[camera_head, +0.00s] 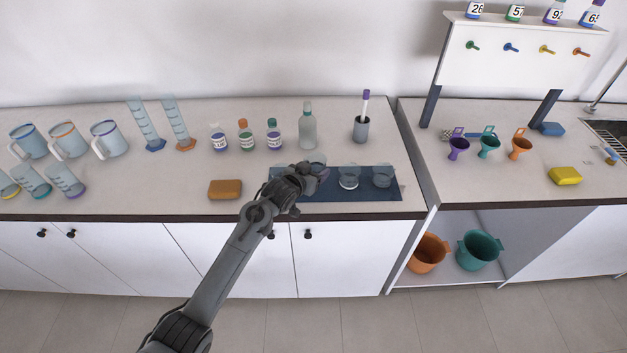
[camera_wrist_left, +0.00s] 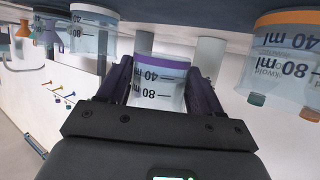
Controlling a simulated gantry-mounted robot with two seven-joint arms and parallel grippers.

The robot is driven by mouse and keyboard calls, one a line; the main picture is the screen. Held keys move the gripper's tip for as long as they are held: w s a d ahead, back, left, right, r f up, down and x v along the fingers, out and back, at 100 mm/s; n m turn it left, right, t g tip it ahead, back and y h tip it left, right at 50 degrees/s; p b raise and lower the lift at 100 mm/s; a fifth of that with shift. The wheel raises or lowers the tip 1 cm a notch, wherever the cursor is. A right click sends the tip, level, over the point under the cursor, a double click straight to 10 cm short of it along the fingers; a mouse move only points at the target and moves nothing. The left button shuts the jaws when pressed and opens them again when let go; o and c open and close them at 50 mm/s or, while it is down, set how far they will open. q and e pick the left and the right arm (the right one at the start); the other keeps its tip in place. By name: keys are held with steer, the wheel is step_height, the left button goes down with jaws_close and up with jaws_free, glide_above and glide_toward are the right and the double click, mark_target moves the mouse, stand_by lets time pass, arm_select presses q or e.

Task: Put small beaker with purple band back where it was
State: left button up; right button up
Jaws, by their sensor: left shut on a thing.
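The small beaker with the purple band (camera_wrist_left: 160,82) is between the fingers of my left gripper (camera_wrist_left: 160,95), which is shut on it; the wrist view is upside down. In the head view my left gripper (camera_head: 312,178) is over the left part of the dark blue mat (camera_head: 330,195) and hides most of the beaker. I cannot tell whether the beaker touches the mat. My right gripper is not in view.
An orange-banded beaker (camera_wrist_left: 288,55) stands on one side of the held beaker, a white-banded beaker (camera_wrist_left: 93,35) on the other. Two beakers (camera_head: 348,178) (camera_head: 382,176) show right of my gripper. A bottle (camera_head: 307,128) stands behind, a brown sponge (camera_head: 225,189) left.

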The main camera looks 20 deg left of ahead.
arm_select(q)
steer(key=shift+f+b, duration=0.3)
steer(key=shift+f, duration=1.75)
steer(key=shift+f, duration=0.1)
steer(key=o, duration=0.8)
